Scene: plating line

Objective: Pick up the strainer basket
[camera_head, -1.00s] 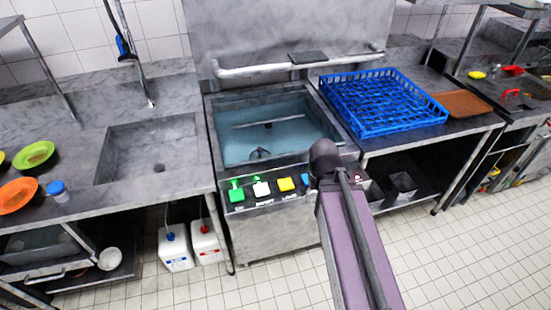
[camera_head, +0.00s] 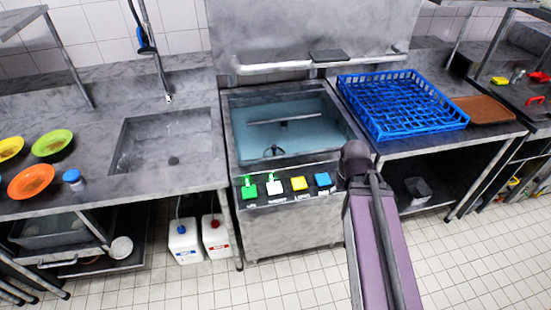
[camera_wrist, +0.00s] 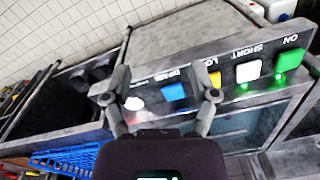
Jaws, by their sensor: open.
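A small grey metal container (camera_head: 417,191) sits on the shelf under the right-hand table in the head view. It may be the strainer basket, but it is too small and dark to be sure. In the wrist view my gripper (camera_wrist: 165,86) is open, with nothing between its fingers. Its fingers spread in front of the machine's button panel, close to the blue button (camera_wrist: 174,92). In the head view my arm hides the gripper, and its dark joint shows at the machine's front right corner.
The machine's water-filled basin (camera_head: 285,130) stands in the middle. A blue rack (camera_head: 400,105) and a brown tray (camera_head: 484,109) lie on the right-hand table. A sink (camera_head: 165,140) and plates (camera_head: 52,143) are at left. Two white canisters (camera_head: 184,241) stand on the floor. The front floor is clear.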

